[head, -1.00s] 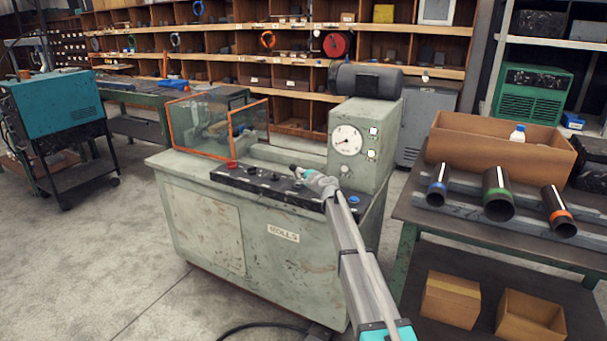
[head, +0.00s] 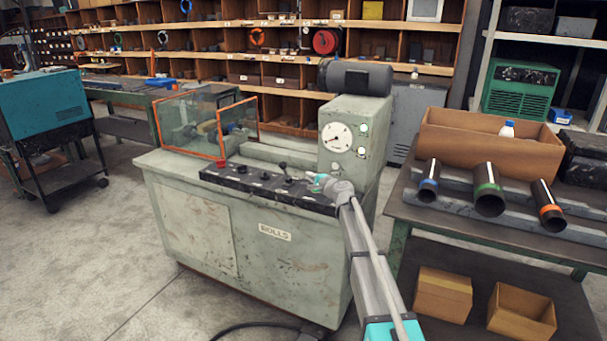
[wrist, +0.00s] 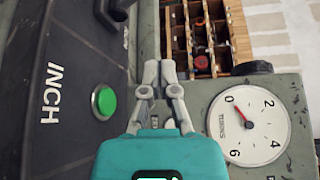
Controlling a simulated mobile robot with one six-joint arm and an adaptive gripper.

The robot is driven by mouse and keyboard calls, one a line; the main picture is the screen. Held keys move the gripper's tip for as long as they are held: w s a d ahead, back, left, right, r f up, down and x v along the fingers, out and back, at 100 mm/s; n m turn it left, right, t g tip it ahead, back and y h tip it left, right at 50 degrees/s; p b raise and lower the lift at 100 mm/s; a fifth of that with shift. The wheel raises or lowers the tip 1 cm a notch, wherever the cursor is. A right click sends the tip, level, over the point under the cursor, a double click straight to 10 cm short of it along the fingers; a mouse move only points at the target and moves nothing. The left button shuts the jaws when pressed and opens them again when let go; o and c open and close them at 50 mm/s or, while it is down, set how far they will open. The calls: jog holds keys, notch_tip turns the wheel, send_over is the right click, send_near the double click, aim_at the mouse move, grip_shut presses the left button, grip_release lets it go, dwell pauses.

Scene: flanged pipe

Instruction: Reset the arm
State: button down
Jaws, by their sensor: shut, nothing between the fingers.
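My gripper (head: 318,180) is at the end of my outstretched arm, over the right part of the black control panel (head: 240,185) on the green machine (head: 190,220). In the wrist view my gripper (wrist: 158,68) has its grey fingertips together with nothing between them. A green button (wrist: 104,102) and the word INCH on the panel lie left of the fingers. The dial gauge (wrist: 249,125) is to the right, and it also shows in the head view (head: 336,138). I cannot tell how high the gripper is above the panel.
A clear guard with orange edges (head: 205,125) stands on the machine's left. A motor (head: 357,78) sits atop the gauge housing. Three dark pipes with coloured rings, such as the green one (head: 488,190), lie on the bench (head: 400,210) at right. Floor is clear at lower left.

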jog(key=shift+s+d+f, duration=0.1)
jog(key=shift+s+d, duration=0.2)
jog(key=shift+s, duration=0.15)
jog(key=s+d+f+n+g+h, duration=0.1)
jog(key=s+d+f+n+g, duration=0.2)
jog(key=s, duration=0.5)
jog(key=s+f+n+g+h, duration=0.1)
jog(key=s+f+n+g, duration=0.3)
jog(key=s, duration=0.5)
jog(key=s+d+f+n+g+h, duration=0.1)
jog(key=s+d+f+n+g, duration=0.15)
jog(key=s+f, duration=0.4)
jog(key=s+d+f+n+g+h, duration=0.15)
jog(key=s+d, duration=0.25)
jog(key=s, duration=0.4)
jog(key=s+d+n+g+h, duration=0.1)
jog(key=s+d+g+h, duration=0.2)
jog(key=s, duration=0.5)
jog(key=s+d+f+n+h, duration=0.1)
jog(key=s+d+h, duration=0.1)
jog(key=s+d, duration=0.45)
notch_tip(320, 180, up, 17)
jog(key=s+a+p, duration=0.1)
jog(key=a+p, duration=0.1)
jog(key=p, duration=1.6)
jog(key=shift+r, duration=0.2)
